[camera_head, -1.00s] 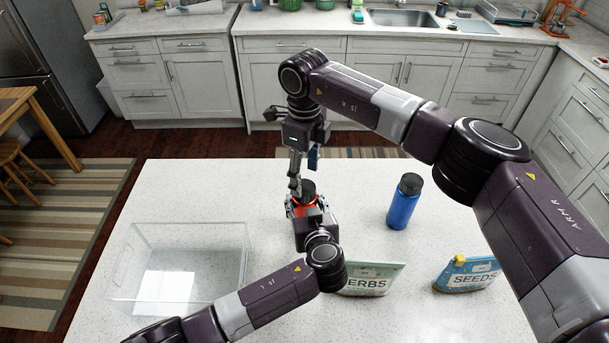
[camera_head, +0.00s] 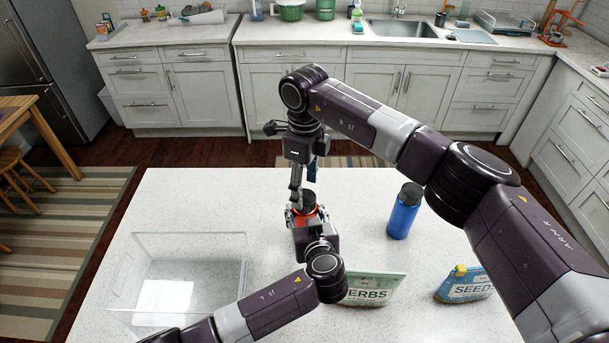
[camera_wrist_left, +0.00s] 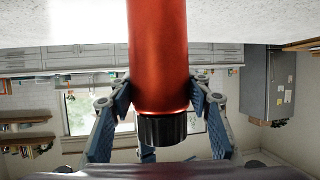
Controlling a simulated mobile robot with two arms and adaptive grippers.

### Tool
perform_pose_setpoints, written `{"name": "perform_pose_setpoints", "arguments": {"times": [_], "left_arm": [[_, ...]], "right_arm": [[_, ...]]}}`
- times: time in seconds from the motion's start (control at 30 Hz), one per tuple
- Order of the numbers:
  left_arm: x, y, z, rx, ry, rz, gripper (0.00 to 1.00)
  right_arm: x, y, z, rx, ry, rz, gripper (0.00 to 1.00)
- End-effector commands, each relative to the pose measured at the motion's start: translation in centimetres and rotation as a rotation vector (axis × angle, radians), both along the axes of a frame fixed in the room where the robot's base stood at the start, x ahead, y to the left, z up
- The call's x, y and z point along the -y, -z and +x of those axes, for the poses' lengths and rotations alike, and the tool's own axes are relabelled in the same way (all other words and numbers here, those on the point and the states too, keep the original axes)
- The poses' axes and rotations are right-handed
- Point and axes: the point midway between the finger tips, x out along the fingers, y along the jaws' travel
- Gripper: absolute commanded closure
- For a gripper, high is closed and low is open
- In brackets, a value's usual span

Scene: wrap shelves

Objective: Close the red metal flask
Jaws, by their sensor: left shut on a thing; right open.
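The red metal flask (camera_head: 308,211) stands upright on the white table in the head view, with a black cap (camera_head: 309,197) at its top. In the left wrist view, which shows the room upside down, the red body (camera_wrist_left: 158,55) fills the middle and the black cap (camera_wrist_left: 162,129) sits against its end. My left gripper (camera_head: 305,217) is shut around the flask, with its fingers on both sides. My right gripper (camera_head: 297,205) is open and points down at the cap. Whether its fingers touch the cap is hard to tell.
A blue bottle (camera_head: 403,216) with a dark cap stands to the right. A clear bin (camera_head: 122,290) stands at the left. The table between bin and flask is clear.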

Motion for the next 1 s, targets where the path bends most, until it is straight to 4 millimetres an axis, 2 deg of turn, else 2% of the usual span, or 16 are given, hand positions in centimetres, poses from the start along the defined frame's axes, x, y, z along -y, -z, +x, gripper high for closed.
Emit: {"name": "perform_pose_setpoints", "arguments": {"times": [0.1,0.27,0.63,1.0], "left_arm": [[0.0,-0.1,0.0,0.001,0.0,0.0,1.0],[0.0,-0.1,0.0,0.001,0.0,0.0,1.0],[0.0,-0.1,0.0,0.001,0.0,0.0,1.0],[0.0,-0.1,0.0,0.001,0.0,0.0,1.0]], "right_arm": [[0.0,1.8,-0.1,-0.002,0.001,0.0,0.43],[0.0,3.3,0.0,-0.001,0.001,-0.001,0.43],[0.0,3.7,0.0,0.001,0.0,0.0,0.43],[0.0,3.7,0.0,0.001,0.0,0.0,0.83]]}}
